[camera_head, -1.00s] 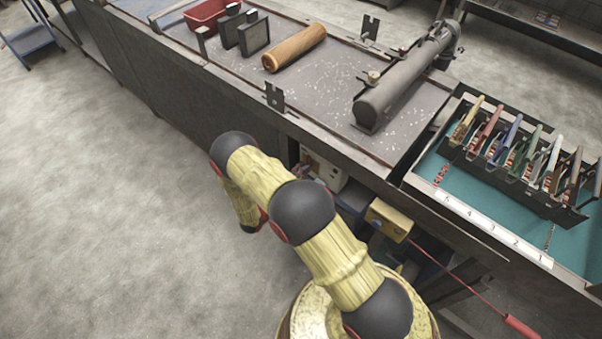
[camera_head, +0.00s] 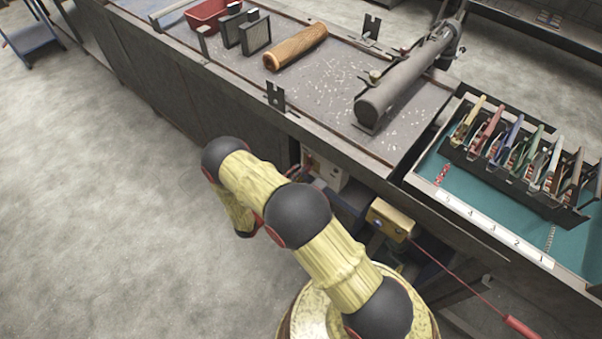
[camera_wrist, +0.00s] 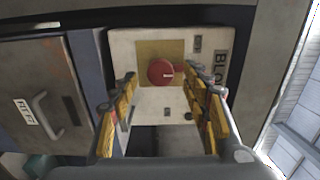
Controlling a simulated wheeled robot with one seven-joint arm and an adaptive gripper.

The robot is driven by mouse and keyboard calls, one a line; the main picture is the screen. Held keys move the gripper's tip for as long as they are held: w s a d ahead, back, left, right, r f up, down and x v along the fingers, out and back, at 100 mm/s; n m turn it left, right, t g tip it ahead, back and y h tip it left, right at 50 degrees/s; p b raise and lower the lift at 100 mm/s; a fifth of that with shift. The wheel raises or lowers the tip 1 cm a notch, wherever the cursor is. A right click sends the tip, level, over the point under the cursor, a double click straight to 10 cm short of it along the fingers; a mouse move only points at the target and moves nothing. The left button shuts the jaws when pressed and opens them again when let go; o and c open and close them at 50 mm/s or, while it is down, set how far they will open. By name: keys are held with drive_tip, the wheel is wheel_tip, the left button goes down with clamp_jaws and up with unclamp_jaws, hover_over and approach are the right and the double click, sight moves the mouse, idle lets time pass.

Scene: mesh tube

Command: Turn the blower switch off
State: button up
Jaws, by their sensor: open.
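The blower switch is a red knob (camera_wrist: 161,72) on a yellow square plate (camera_wrist: 147,50), set in a pale panel (camera_wrist: 120,45) with partly visible dark lettering starting "BLO". My gripper (camera_wrist: 162,82) is open in the wrist view, with one yellow-and-black finger on each side of the knob, the right one very close to it. Whether either finger touches the knob I cannot tell. In the head view the pale panel box (camera_head: 325,168) shows under the bench edge. My arm covers part of that area, and the knob and fingertips are not clear there.
A drawer front with a handle (camera_wrist: 47,118) is left of the panel. In the head view, a yellow box (camera_head: 389,219) with a red cable hangs right of the panel. The bench (camera_head: 330,95) overhangs the panel, and open floor (camera_head: 110,200) lies to the left.

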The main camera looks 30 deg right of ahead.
drive_tip(key=v, duration=0.9)
drive_tip(key=shift+a, duration=0.15)
drive_tip(key=s+d+f+m+g, duration=0.2)
drive_tip(key=s+f+m+g, duration=0.15)
drive_tip(key=s+m, duration=0.45)
drive_tip(key=s+a+r+m+g+y, duration=0.2)
drive_tip(key=s+r+m+g+y, duration=0.2)
drive_tip(key=s+r+m+g, duration=0.5)
drive_tip(key=s+a+r+m+t+y, duration=0.15)
drive_tip(key=a+r+m+y, duration=0.3)
drive_tip(key=r+m, duration=0.5)
drive_tip(key=s+a+r+m+t+y, duration=0.1)
drive_tip(key=a+r+m+t+y, duration=0.2)
drive_tip(key=r+m+y, duration=0.5)
drive_tip(key=s+d+r+m+t, duration=0.1)
drive_tip(key=s+r+m+t, duration=0.1)
drive_tip(key=r, duration=0.9)
drive_tip(key=s+d+r+m+t, duration=0.2)
drive_tip(key=r+t, duration=0.3)
drive_tip(key=r, duration=0.6)
drive_tip(key=shift+d+m, duration=0.2)
drive_tip(key=shift+m, duration=0.65)
